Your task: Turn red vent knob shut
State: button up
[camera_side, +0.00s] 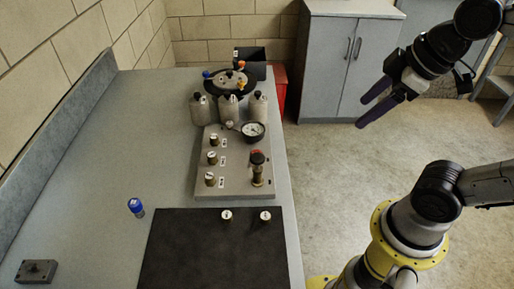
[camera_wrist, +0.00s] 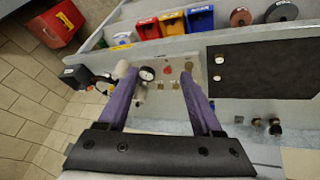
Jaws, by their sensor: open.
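A small red knob (camera_side: 256,153) shows on the grey valve panel (camera_side: 238,188), partly hidden behind a black-topped brass fitting (camera_side: 257,170). In the wrist view the red knob (camera_wrist: 167,70) appears between the purple fingers in the picture, well beyond them. Which way the knob is turned is too small to tell. My gripper (camera_side: 361,113) is open and empty, with purple fingers apart, in the air to the right of the bench, over the floor. It also shows in the wrist view (camera_wrist: 158,75).
A round pressure gauge (camera_side: 253,131), several brass valves (camera_side: 212,158) and grey bottles (camera_side: 228,108) crowd near the knob.

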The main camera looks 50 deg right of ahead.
jog(key=w+a+f+n+g, duration=0.1)
jog(key=w+a+n+g, duration=0.3)
jog(key=w, duration=0.6)
jog(key=w+a+n, duration=0.2)
jog(key=w+n, duration=0.4)
jog(key=w, duration=0.3)
jog(key=shift+n+g, duration=0.5)
jog(key=shift+g, duration=0.3)
jog(key=f, duration=0.6)
jog(key=w+a+f, duration=0.1)
jog(key=f, duration=0.5)
jog(key=w+f, duration=0.1)
jog(key=f, duration=0.5)
jog(key=shift+w+a+f, duration=0.15)
jog(key=shift+a+f, duration=0.2)
jog(key=shift+f, duration=0.05)
grip_shut()
